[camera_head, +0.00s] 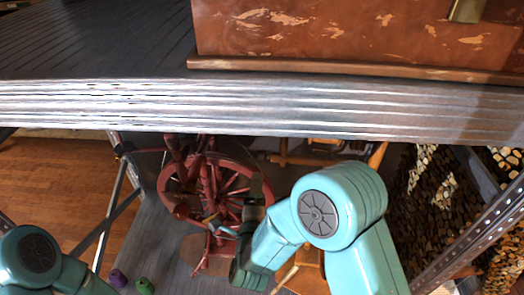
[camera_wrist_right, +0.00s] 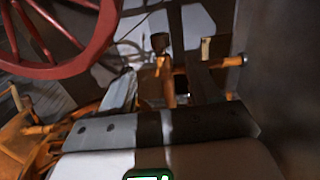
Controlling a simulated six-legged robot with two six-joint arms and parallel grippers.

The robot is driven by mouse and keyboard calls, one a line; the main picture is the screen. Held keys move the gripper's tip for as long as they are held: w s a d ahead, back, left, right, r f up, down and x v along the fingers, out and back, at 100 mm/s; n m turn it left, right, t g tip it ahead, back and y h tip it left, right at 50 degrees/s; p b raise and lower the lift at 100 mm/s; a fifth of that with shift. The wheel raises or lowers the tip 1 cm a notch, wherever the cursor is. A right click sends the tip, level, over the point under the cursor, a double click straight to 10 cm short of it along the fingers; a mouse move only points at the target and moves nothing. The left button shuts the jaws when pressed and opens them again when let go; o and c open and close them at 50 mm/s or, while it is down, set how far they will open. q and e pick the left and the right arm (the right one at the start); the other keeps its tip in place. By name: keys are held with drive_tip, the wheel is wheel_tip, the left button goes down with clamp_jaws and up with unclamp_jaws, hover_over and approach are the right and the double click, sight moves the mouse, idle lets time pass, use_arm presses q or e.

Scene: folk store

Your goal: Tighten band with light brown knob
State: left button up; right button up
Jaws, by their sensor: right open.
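A dark red spinning wheel (camera_head: 264,190) stands below the dark counter in the head view. Part of its red rim (camera_wrist_right: 88,58) fills the upper left of the right wrist view. My right gripper (camera_head: 222,230) is beside the lower right of the wheel, partly hidden by my own arm; it is open, with nothing seen between its fingers. A small light tan peg (camera_wrist_right: 205,48) stands near orange turned wood in the wrist view; I cannot tell if it is the light brown knob. The band cannot be made out. My left gripper is out of view.
The counter's metal edge (camera_head: 260,108) crosses above the wheel, with a worn brown chest (camera_head: 350,35) on it. Orange wooden furniture (camera_head: 310,278) stands behind my right arm. Purple (camera_head: 118,278) and green (camera_head: 145,286) items lie at lower left. Stacked logs (camera_head: 430,200) are at right.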

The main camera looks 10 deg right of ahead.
sight(261, 152)
drive_tip(key=p+x, duration=0.3)
drive_tip(key=x, duration=1.2)
drive_tip(key=shift+d, duration=0.1)
drive_tip(key=shift+c, duration=0.3)
drive_tip(key=c, duration=0.9)
drive_tip(key=shift+f, duration=0.1)
